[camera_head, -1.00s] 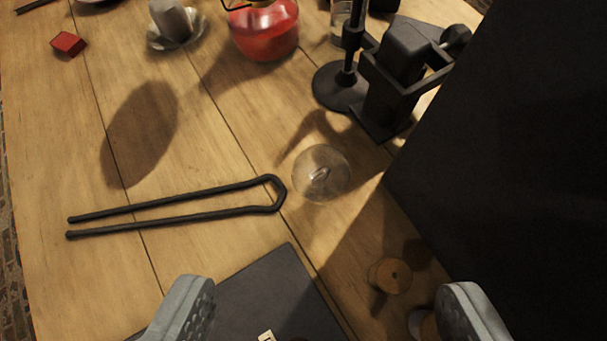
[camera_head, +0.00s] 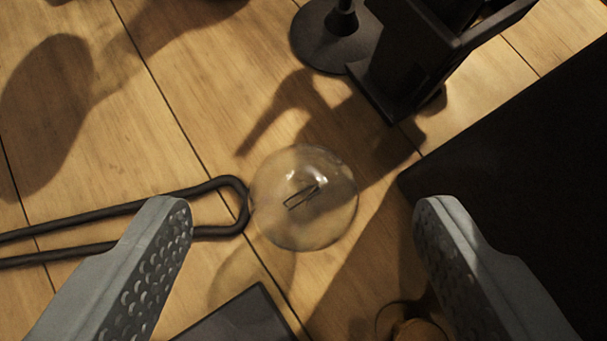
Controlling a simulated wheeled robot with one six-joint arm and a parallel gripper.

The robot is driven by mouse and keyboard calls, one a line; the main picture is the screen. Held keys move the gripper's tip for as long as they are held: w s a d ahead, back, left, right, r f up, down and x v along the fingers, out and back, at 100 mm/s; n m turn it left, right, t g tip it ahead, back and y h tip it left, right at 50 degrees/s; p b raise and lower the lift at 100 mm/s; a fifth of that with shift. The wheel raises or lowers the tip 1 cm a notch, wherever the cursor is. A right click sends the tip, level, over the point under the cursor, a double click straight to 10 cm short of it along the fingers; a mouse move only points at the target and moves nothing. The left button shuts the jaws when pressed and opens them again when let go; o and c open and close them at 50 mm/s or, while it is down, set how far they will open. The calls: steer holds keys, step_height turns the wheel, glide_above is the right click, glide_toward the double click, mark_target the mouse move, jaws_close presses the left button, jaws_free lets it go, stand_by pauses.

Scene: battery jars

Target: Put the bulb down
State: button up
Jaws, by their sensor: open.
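A clear glass bulb (camera_head: 303,198) with a small filament stands on the wooden table (camera_head: 110,140), seen from above. My gripper (camera_head: 302,215) is open, with one grey finger to the left of the bulb and the other to its right. The fingers are wide apart and no finger touches the bulb. The lower part of the bulb cannot be made out.
A black U-shaped tong (camera_head: 120,210) lies close to the bulb's left side. A black stand (camera_head: 325,40) with a bracket (camera_head: 420,60) is behind it. A large dark panel (camera_head: 520,160) is at right, a dark slab (camera_head: 240,318) in front, and a round wooden piece (camera_head: 418,330) at the bottom edge.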

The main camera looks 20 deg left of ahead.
mark_target(304, 193)
steer(key=shift+x, duration=2.4)
steer(key=shift+s+d, duration=0.1)
steer(key=c, duration=1.2)
